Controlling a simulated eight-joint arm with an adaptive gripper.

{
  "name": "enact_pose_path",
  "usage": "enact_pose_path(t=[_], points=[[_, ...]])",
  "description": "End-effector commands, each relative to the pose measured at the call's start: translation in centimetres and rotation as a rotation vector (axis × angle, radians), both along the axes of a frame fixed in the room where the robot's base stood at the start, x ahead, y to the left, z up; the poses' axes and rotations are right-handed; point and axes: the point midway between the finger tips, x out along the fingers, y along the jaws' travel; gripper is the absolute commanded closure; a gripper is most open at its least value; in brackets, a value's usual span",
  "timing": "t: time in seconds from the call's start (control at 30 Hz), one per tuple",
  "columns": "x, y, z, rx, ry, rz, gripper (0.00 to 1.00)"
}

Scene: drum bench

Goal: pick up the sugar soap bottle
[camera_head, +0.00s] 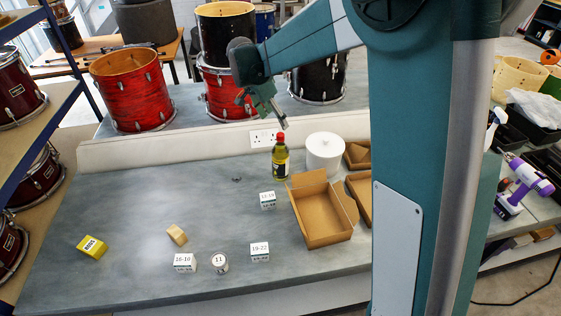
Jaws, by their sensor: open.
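A bottle of yellow-green liquid with a red cap and dark label (280,164) stands upright on the grey bench, in front of the wall socket. Its label is too small to read, so I cannot confirm that it is the sugar soap. My gripper (277,119) is open and empty, above the bottle in the picture, with its fingers pointing down. The fingers appear close to the red cap, but I cannot tell the gap in depth.
A white lidded tub (324,153) stands right of the bottle. An open cardboard box (327,238) lies in front. Small numbered boxes (260,252), a wooden block (177,235) and a yellow box (91,246) are spread about. A white spray bottle (493,128) is at right.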

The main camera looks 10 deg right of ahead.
Motion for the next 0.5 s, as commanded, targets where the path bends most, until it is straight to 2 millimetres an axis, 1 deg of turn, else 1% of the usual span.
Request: enact_pose_path(t=[0.03, 0.13, 0.3, 0.4, 0.5], points=[[0.1, 0.0, -1.3, 0.0, 0.0, 0.0, 0.38], [0.0, 0.0, -4.2, 0.0, 0.0, 0.0, 0.38], [0.0, 0.0, -9.9, 0.0, 0.0, 0.001, 0.38], [0.0, 0.0, -12.3, 0.0, 0.0, 0.001, 0.38], [0.1, 0.0, -13.9, 0.0, 0.0, 0.001, 0.38]])
